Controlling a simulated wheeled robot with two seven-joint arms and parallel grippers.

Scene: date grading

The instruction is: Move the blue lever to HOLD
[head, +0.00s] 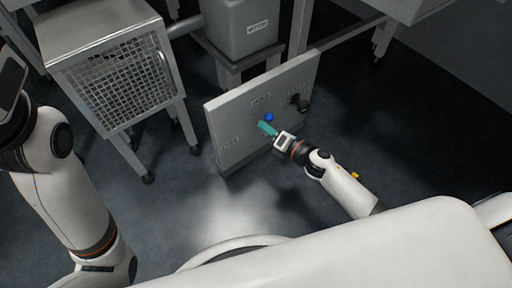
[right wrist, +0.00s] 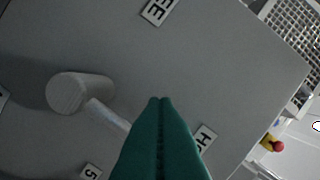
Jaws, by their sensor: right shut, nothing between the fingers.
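The blue lever's knob (head: 268,117) shows on the front of the grey upright panel (head: 222,119) in the head view. My right gripper (head: 264,127) is shut and empty, its teal fingertips close beside the blue knob; I cannot tell whether they touch. In the right wrist view the closed fingers (right wrist: 160,100) point at the panel. A pale round hub (right wrist: 68,93) with a grey rod (right wrist: 106,115) runs behind the fingers; no blue shows there. A label starting with H (right wrist: 205,138) is partly hidden right of the fingers. My left gripper's fingers are not in view.
A black handle (head: 299,103) sits on the panel's right part. A wheeled metal cart with a mesh side (head: 118,88) stands left of the panel, and a grey bin (head: 240,32) behind it. Another label (right wrist: 158,10) shows at the top of the wrist view. The floor before the panel is clear.

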